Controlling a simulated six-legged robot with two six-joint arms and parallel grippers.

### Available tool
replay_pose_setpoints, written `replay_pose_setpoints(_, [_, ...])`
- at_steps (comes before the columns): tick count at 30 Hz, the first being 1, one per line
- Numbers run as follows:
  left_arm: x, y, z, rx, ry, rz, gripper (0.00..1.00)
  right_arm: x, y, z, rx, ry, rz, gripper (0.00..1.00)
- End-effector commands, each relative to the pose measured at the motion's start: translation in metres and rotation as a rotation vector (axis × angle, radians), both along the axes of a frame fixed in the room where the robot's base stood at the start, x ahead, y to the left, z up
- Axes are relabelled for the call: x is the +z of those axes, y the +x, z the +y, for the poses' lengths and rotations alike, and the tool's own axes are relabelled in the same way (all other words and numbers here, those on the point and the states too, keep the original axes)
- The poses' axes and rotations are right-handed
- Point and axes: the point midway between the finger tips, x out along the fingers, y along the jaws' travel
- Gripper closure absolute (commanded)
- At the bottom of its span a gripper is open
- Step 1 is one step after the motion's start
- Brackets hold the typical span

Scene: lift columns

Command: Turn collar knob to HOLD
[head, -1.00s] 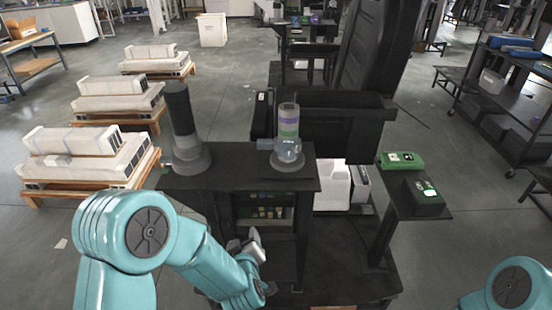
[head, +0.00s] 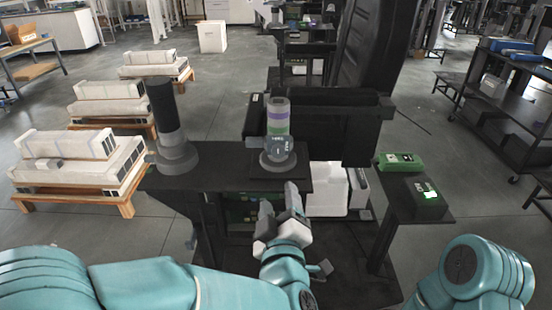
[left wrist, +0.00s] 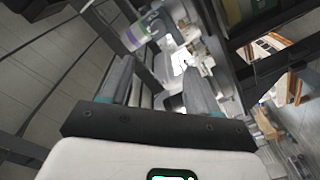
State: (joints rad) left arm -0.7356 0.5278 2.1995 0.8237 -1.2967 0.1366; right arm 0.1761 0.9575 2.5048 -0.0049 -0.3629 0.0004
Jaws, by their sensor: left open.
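A short column (head: 278,122) with grey, purple and green bands over a pale blue lettered collar (head: 279,146) stands on a round grey base on the dark bench (head: 225,180). The lettering is too small to read, and I cannot make out the knob or its setting. My left gripper (head: 280,203) is below and in front of the column, apart from it, with its fingers pointing up. In the left wrist view its fingers (left wrist: 157,76) are spread and empty, and the banded column (left wrist: 138,33) shows beyond them, tilted. My right gripper is out of view.
A taller dark column (head: 165,115) on a grey base stands at the bench's left end. A black machine body (head: 330,125) rises behind the bench. A side shelf (head: 385,210) at right holds green-topped boxes (head: 415,198). Pallets of pale blocks (head: 70,165) stand at left.

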Motion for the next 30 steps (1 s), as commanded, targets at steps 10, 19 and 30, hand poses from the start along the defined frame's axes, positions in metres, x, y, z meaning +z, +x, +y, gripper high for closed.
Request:
replay_pose_setpoints(10, [0.001, 0.053, -0.002, -0.006, 0.000, -0.001, 0.39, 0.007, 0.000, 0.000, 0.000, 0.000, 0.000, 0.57])
replay_pose_setpoints(19, [0.001, 0.123, 0.000, -0.005, 0.000, -0.002, 0.39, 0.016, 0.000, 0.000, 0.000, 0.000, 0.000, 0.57])
replay_pose_setpoints(30, [0.000, 0.161, 0.001, -0.008, 0.001, -0.002, 0.39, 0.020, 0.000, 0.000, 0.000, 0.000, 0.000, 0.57])
